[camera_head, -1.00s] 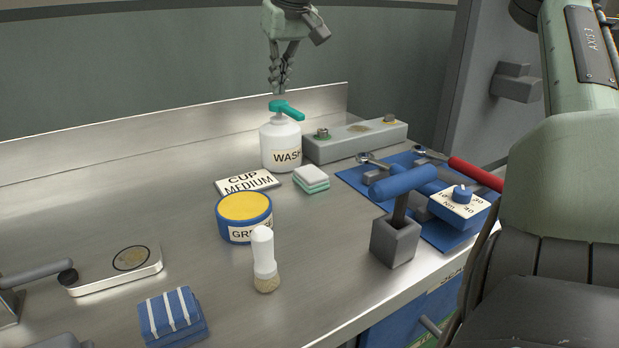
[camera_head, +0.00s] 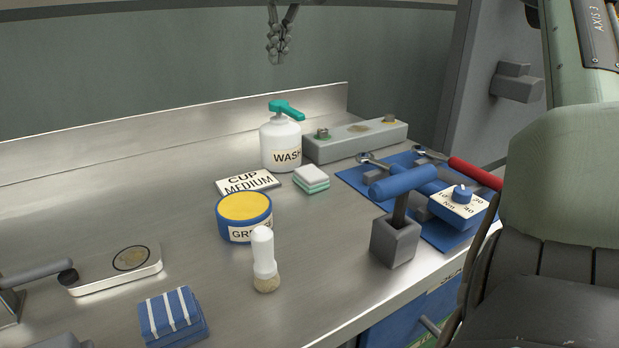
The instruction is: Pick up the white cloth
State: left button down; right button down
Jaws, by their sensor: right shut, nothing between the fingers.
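The white cloth (camera_head: 311,176) is a small folded stack with a white top and green lower layers. It lies on the steel bench just right of the cup medium card and in front of the wash bottle. My right gripper (camera_head: 277,58) hangs at the top of the view, shut and empty, pointing down. It is high above the bench, over the wash bottle, well apart from the cloth. My left gripper is not in view.
The wash bottle (camera_head: 281,145) with a green pump stands behind the cloth. A blue tool mat (camera_head: 352,178) with tools is right.

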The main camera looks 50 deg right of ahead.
aim_at(311, 179)
jog(key=k, duration=1.5)
